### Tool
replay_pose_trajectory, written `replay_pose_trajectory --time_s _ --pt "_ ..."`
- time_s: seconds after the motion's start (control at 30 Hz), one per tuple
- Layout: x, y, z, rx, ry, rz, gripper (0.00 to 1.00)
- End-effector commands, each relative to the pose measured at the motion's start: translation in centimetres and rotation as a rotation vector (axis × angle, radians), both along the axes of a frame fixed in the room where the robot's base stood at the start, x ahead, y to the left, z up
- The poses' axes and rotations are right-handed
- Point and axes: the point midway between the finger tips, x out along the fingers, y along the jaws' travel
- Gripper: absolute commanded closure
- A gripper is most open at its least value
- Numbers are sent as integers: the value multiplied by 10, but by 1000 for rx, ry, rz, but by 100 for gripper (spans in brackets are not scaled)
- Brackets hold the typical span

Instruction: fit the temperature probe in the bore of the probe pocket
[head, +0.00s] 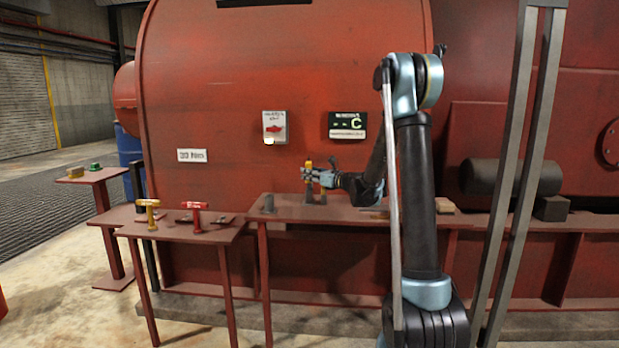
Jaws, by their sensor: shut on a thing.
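My gripper (307,175) is at the end of my arm, above the middle table and in front of the red engine casing. It is shut on a small upright piece with a yellow top (309,163), which I take to be the temperature probe. Its lower part is partly hidden by the fingers, and I cannot tell whether it is clear of what lies below. Short dark posts (322,198) stand on the table just under the gripper.
A lower table at left carries a yellow T-handled piece (148,211) and a red one (195,212). A small stand (91,175) farther left holds green and yellow parts. A display (347,125) and a sign (275,127) are on the casing. Grey struts (520,170) rise at right.

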Motion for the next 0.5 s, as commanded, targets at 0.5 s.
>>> replay_pose_trajectory --time_s 0.5 --pt "0 0 17 0 0 0 100"
